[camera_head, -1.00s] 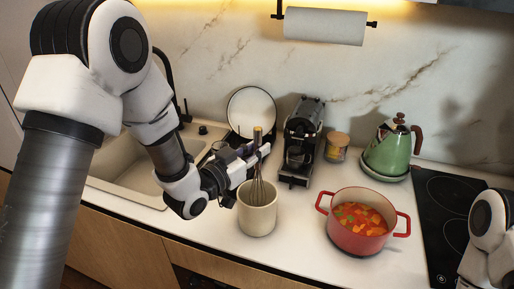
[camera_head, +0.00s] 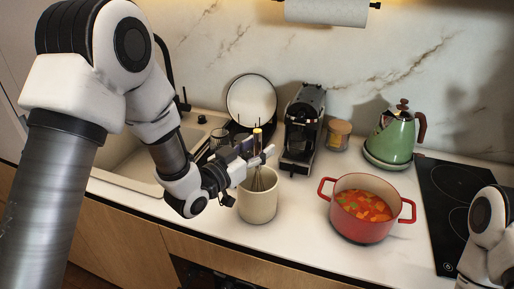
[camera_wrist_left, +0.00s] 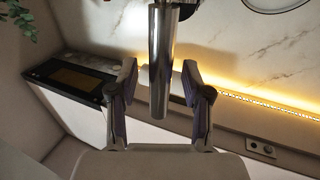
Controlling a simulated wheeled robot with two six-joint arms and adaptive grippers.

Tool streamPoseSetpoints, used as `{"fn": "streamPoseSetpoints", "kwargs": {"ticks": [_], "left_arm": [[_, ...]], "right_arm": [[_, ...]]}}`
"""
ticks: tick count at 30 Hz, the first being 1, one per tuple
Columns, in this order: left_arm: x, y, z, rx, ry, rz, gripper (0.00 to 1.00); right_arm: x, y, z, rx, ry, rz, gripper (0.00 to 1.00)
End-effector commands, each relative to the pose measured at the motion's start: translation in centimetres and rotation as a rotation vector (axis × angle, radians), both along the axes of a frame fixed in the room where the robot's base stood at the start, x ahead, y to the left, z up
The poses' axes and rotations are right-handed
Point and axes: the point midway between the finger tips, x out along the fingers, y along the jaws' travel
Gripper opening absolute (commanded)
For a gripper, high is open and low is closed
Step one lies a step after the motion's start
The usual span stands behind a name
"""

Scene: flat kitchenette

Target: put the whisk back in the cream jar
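The whisk (camera_head: 257,183) stands in the cream jar (camera_head: 257,209), its wire loops inside the rim and its handle upright with a brass-coloured end. My left gripper (camera_head: 268,152) is just above the jar, with its fingers spread on either side of the handle. In the left wrist view the metal handle (camera_wrist_left: 160,75) stands between the two fingers (camera_wrist_left: 160,72), with gaps showing at both sides. The lower part of the whisk is hidden by the jar wall. My right gripper is out of view; only part of my right arm shows at the right edge.
A red pot (camera_head: 362,225) of soup stands right of the jar. A coffee machine (camera_head: 303,130), a small canister (camera_head: 338,134) and a green kettle (camera_head: 392,140) stand behind. The sink (camera_head: 130,160) is at left, the black hob (camera_head: 450,195) at right. Counter between jar and pot is clear.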

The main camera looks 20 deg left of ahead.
Motion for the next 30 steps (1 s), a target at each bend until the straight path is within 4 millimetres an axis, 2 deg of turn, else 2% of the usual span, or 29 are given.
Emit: {"fn": "streamPoseSetpoints", "kwargs": {"ticks": [8,11,18,21,30], "left_arm": [[-0.3,0.2,0.0,-0.001,0.001,0.001,0.49],[-1.6,0.8,-0.1,-0.003,0.003,0.002,0.49],[-5.9,2.6,-0.1,-0.005,0.003,0.004,0.49],[-6.8,2.9,-0.1,-0.002,0.002,0.001,0.49],[-6.9,2.9,0.0,0.000,0.000,0.000,0.49]], "right_arm": [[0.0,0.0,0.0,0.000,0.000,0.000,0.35],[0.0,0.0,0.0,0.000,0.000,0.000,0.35],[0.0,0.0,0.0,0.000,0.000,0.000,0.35],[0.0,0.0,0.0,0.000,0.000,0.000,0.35],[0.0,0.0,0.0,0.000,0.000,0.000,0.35]]}}
